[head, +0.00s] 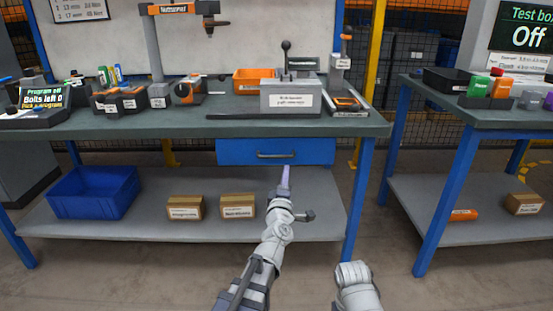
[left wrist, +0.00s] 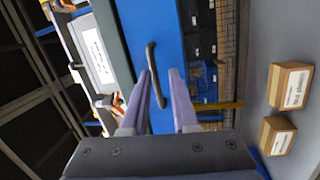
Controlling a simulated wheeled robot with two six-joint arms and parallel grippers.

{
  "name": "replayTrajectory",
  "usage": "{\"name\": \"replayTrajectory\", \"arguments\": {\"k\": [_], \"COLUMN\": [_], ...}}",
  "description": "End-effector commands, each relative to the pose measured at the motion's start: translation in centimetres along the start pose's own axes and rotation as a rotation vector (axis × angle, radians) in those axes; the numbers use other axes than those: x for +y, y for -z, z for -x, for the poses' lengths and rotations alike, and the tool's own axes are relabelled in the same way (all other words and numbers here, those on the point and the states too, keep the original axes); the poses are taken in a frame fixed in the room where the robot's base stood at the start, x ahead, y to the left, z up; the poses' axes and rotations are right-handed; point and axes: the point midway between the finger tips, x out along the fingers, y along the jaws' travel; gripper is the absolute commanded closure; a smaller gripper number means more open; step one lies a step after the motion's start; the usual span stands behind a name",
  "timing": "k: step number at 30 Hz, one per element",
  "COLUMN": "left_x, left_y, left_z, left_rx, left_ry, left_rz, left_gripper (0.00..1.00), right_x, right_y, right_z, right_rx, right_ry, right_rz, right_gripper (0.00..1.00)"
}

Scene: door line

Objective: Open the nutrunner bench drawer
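The nutrunner bench drawer (head: 230,152) is a blue box front under the dark green bench top, and it looks closed. Its dark bar handle (head: 275,155) runs across the middle of the front. My left gripper (head: 287,176) is just in front of and below the handle's right part. In the left wrist view the gripper (left wrist: 162,95) is open, with a clear gap between its purple fingers. The handle (left wrist: 152,65) shows close to the left finger there, partly hidden by it; I cannot tell whether they touch. My right gripper is out of view.
The lower shelf (head: 150,225) holds a blue crate (head: 95,193) and two cardboard boxes (head: 237,206). The nutrunner bench top (head: 170,125) carries tools and bins. A second bench (head: 490,118) stands at right, with floor between.

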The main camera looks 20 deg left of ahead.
Motion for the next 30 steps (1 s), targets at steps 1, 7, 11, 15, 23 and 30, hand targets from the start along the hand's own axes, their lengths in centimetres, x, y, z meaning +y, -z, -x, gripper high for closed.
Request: {"name": "replayTrajectory", "arguments": {"k": [1,7,11,15,23,30], "left_x": [0.3,0.7,0.8,0.8,1.0,1.1], "left_y": [0.8,2.6,2.7,2.7,3.1,3.5], "left_z": [-0.1,0.0,-0.1,-0.8,-4.2,-7.5], "left_rx": [0.043,0.13,0.133,0.132,0.132,0.13], "left_ry": [-0.014,-0.041,-0.043,-0.042,-0.042,-0.041], "left_rz": [0.037,0.109,0.11,0.108,0.107,0.107], "left_gripper": [0.73,0.73,0.73,0.73,0.73,0.73], "right_x": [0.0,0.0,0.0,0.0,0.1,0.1], "right_y": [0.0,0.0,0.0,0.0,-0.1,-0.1], "right_z": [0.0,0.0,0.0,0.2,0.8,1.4], "right_rx": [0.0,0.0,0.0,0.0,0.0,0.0], "right_ry": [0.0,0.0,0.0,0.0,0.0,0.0], "right_rz": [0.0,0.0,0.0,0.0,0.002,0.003], "right_gripper": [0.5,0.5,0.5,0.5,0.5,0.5]}}
